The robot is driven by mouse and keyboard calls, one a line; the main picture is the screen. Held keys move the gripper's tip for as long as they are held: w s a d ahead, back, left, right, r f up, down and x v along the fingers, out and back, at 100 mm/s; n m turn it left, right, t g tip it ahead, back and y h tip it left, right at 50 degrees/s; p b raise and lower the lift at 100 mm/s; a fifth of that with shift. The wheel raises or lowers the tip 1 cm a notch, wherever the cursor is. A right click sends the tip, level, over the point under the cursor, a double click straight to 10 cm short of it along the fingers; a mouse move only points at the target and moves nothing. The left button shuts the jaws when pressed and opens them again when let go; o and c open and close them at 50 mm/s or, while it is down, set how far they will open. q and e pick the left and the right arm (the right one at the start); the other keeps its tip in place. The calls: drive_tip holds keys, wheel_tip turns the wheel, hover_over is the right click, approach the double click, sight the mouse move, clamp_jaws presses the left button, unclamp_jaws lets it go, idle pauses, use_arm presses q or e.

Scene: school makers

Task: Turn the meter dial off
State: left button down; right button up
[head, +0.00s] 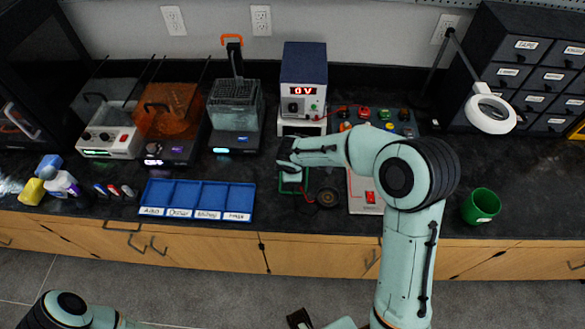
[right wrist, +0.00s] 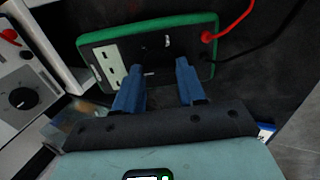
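The meter (head: 293,188) lies on the dark bench in the head view, a small green-edged device mostly covered by my right gripper (head: 287,166). In the right wrist view the meter (right wrist: 145,45) shows its green rim and dark face with a pale panel; a red and a black lead run from its right side. I cannot make out its dial. My right gripper (right wrist: 158,82) has its two blue fingers apart with nothing between them, close to the meter's near edge; whether they touch is unclear. A dark end piece, probably my left gripper (head: 299,318), shows at the bottom edge; its fingers are unclear.
A power supply (head: 304,82) reading 0V stands behind the meter. A blue tray (head: 196,214) lies left, a green cup (head: 481,205) right. A board with colored knobs (head: 378,121) is behind right. A magnifier lamp (head: 490,112) stands at the right.

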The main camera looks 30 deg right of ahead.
drive_tip(key=o, duration=0.3)
drive_tip(key=shift+o, duration=0.2)
drive_tip(key=v, duration=1.3)
drive_tip(key=shift+r+p, duration=0.2)
drive_tip(key=shift+p, duration=0.25)
drive_tip(key=shift+s+a, duration=0.1)
